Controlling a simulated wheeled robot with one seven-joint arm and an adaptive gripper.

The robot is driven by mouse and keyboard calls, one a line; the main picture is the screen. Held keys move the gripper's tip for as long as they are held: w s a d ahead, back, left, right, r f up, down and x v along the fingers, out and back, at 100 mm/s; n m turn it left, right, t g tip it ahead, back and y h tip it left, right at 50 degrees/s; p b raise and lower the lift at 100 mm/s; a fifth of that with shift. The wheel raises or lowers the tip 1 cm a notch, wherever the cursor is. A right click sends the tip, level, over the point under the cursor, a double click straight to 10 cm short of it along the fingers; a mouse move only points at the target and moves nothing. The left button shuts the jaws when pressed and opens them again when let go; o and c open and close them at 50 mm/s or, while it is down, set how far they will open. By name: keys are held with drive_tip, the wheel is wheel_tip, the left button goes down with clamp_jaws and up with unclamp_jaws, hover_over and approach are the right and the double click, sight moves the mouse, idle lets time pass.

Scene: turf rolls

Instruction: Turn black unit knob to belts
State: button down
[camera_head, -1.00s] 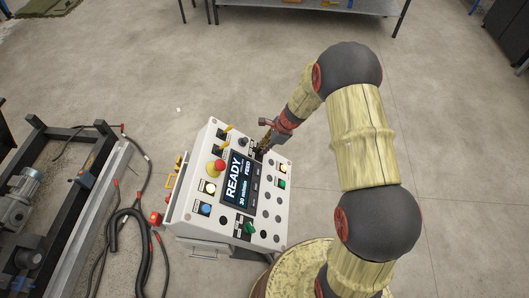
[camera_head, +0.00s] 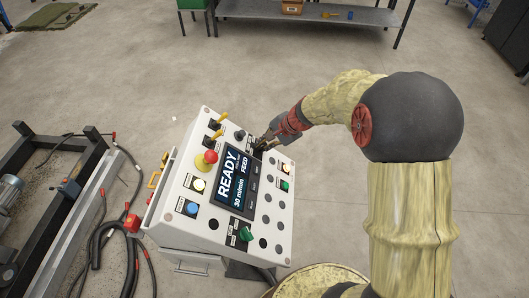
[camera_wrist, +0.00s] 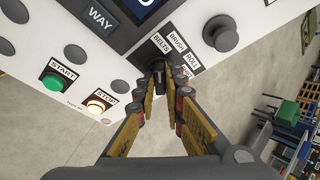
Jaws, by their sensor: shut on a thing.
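The black unit knob (camera_wrist: 158,66) sits on the white control panel (camera_head: 215,222), beside a label strip (camera_wrist: 173,52) reading BELTS, BRUSH, ROLL and a partly covered word. My gripper (camera_wrist: 162,78) is shut on this knob, with a fingertip on either side. The fingers hide much of the knob, and I cannot tell which label it points to. In the head view my gripper (camera_head: 266,142) reaches the panel's upper right edge from the right, and the knob is mostly hidden there.
A larger round black knob (camera_wrist: 222,36) stands close by on the panel. The screen (camera_head: 234,178) reads READY. A red emergency button (camera_head: 207,160), a green knob (camera_head: 245,234) and lit START (camera_wrist: 55,79) and STOP (camera_wrist: 97,104) buttons are also there.

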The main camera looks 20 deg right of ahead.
drive_tip(key=shift+s+f+n+b, duration=0.15)
drive_tip(key=shift+f+n+b, duration=0.3)
drive_tip(key=shift+b, duration=0.6)
drive_tip(key=shift+r+n+b, duration=0.15)
drive_tip(key=shift+n+b, duration=0.15)
drive_tip(key=shift+n, duration=0.05)
drive_tip(key=c, duration=2)
unclamp_jaws()
drive_tip(key=shift+o, duration=0.6)
drive_tip(key=shift+r, duration=0.15)
drive_tip(key=v, duration=1.1)
drive_tip(key=shift+s+d+r, duration=0.2)
drive_tip(key=shift+r, duration=0.1)
